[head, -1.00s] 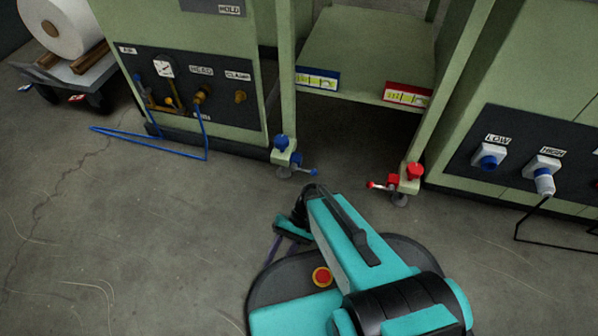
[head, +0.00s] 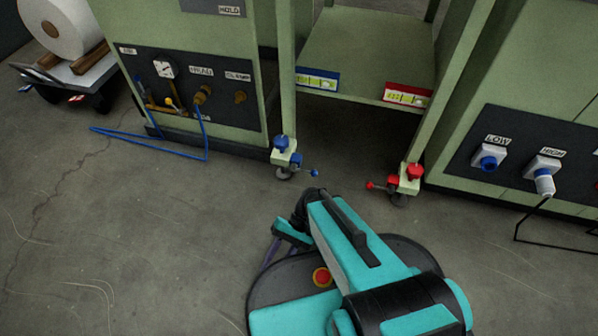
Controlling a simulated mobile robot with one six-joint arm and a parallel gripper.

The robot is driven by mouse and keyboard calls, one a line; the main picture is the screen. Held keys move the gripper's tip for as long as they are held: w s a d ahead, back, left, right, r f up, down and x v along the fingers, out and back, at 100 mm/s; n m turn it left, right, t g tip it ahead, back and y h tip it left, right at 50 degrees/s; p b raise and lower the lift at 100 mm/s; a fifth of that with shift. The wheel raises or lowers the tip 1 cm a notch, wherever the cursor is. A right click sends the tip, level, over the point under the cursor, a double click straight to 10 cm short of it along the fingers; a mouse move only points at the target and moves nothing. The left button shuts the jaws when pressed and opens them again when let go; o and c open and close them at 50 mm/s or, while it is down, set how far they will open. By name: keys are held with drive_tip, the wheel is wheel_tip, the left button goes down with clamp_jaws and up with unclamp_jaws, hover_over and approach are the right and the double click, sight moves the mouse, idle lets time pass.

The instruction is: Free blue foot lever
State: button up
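The blue foot lever (head: 304,169) sticks out low to the right from the left front foot of the green rack, ending in a small blue ball. A blue knob (head: 281,143) and blue block sit above it on the same foot, over a grey caster. My teal arm is folded in front of the rack, its black elbow below the lever and apart from it. My gripper (head: 270,252) seems to be the thin dark parts at the arm's left; its fingers are too small and covered to read. I see nothing held there.
A red foot lever (head: 377,186) with a red knob (head: 415,171) is on the rack's right foot. The left cabinet has a blue hose (head: 150,144) lying on the floor. The right cabinet has LOW and HIGH sockets (head: 543,167). Floor at left is open.

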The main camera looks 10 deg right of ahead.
drive_tip(key=shift+r, duration=0.1)
idle(0.6)
drive_tip(key=s+d+r+n+h+p, duration=0.1)
drive_tip(key=d+r+h+p, duration=0.2)
drive_tip(key=r+p, duration=1.3)
drive_tip(key=s+d+r+n+t+h+p, duration=0.1)
drive_tip(key=d+r+h+p, duration=0.2)
drive_tip(key=r+p, duration=1.4)
drive_tip(key=s+d+r+n+h+p, duration=0.1)
drive_tip(key=d+r+p, duration=0.8)
drive_tip(key=p, duration=2.1)
wheel_tip(320, 180, up, 8)
drive_tip(key=shift+f+t+h, duration=0.1)
drive_tip(key=shift+t+h, duration=0.2)
drive_tip(key=shift+h, duration=0.6)
drive_tip(key=shift+s+d, duration=0.15)
drive_tip(key=shift+s, duration=0.05)
